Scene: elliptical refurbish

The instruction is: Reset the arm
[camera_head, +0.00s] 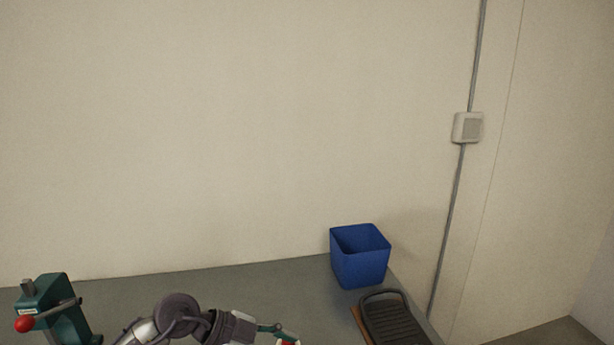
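My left arm comes in at the bottom edge, left of centre. Its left gripper (279,331) shows only in part, over the grey table (240,285). A small red and white patch shows at its tip, cut off by the picture's lower edge. I cannot tell whether the fingers are open or shut, or whether they hold anything. My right gripper is not in view.
A blue bin (361,267) stands at the table's back right. A black ridged grill pan (394,322) lies in front of it. A green machine with a red-knobbed lever (58,308) stands at the left. The table between is clear.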

